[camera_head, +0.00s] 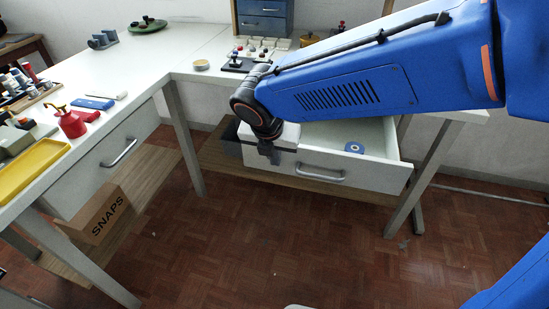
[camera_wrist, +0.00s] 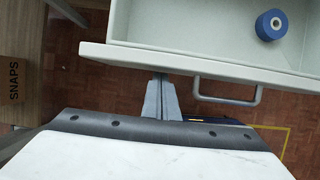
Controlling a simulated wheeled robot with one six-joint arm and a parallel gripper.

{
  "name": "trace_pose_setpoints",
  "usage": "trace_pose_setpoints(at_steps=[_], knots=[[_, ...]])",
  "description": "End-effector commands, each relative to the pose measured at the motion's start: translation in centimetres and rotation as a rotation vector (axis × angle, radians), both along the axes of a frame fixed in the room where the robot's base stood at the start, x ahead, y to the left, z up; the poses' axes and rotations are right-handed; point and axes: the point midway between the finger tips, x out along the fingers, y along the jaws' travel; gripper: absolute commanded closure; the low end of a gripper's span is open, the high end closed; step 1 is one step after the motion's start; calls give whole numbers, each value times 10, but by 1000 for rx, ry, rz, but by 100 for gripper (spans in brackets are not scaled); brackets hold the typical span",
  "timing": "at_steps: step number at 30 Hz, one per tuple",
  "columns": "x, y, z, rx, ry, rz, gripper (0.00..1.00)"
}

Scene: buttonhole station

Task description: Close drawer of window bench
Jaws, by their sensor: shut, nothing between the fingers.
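The white drawer (camera_head: 345,172) under the far bench is pulled open. Its front panel and grey bar handle (camera_head: 320,173) face me. A blue spool or roll (camera_head: 355,147) lies inside; it also shows in the wrist view (camera_wrist: 271,25). My gripper (camera_head: 270,153) is shut and empty, pointing down at the left part of the drawer front. In the wrist view my shut fingers (camera_wrist: 161,98) are at the outer side of the drawer's front panel (camera_wrist: 200,67), left of the handle (camera_wrist: 228,92). I cannot tell whether they touch it.
The left bench has a closed drawer (camera_head: 110,160) with a handle. A cardboard box marked SNAPS (camera_head: 103,215) sits on its lower shelf. A red can (camera_head: 70,122) and yellow tray (camera_head: 28,168) stand on its top. The floor (camera_head: 270,250) before the open drawer is clear.

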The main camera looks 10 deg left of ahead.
Motion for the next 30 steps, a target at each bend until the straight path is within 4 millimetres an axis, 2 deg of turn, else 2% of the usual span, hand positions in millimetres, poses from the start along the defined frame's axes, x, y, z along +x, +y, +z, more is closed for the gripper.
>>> trace_pose_setpoints(at_steps=[5,11,30], knots=[[5,0,0,0,0,-1,100],[32,-2,-1,-1,0,-4,100],[195,-7,0,1,0,-4,100]])
